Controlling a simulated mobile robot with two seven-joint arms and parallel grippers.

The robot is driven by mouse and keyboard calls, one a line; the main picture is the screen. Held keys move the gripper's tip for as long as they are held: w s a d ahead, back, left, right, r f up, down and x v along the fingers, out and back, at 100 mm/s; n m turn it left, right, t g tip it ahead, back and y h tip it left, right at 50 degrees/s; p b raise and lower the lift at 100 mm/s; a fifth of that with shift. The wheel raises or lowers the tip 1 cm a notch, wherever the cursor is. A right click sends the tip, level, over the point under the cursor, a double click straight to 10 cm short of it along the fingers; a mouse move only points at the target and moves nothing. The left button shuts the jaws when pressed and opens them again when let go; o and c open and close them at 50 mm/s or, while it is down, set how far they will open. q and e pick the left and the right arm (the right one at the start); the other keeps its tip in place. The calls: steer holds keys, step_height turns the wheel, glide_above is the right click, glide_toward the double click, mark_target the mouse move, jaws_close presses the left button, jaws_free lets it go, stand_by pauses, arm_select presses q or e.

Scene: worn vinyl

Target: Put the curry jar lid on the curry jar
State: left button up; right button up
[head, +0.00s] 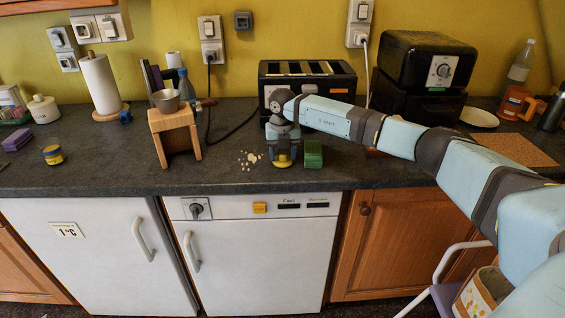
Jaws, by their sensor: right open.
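My right gripper (283,150) points down over the counter in front of the toaster. It is open, its fingers close above or around a small yellow object (283,161), which it partly hides. I cannot tell whether this object is the curry jar or its lid. A small yellow jar with a dark band (53,156) stands upright on the counter at the far left, well away from the gripper. I cannot tell for sure which is the curry jar. My left gripper is not in view.
A green block (313,154) stands just right of my right gripper, and pale crumbs (249,160) lie to its left. A wooden stand (174,137) holds a metal bowl (166,100). The toaster (306,72) is behind. The counter between stand and yellow jar is clear.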

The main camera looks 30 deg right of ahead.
steer(key=shift+p, duration=0.4)
stand_by(0.8)
jaws_close()
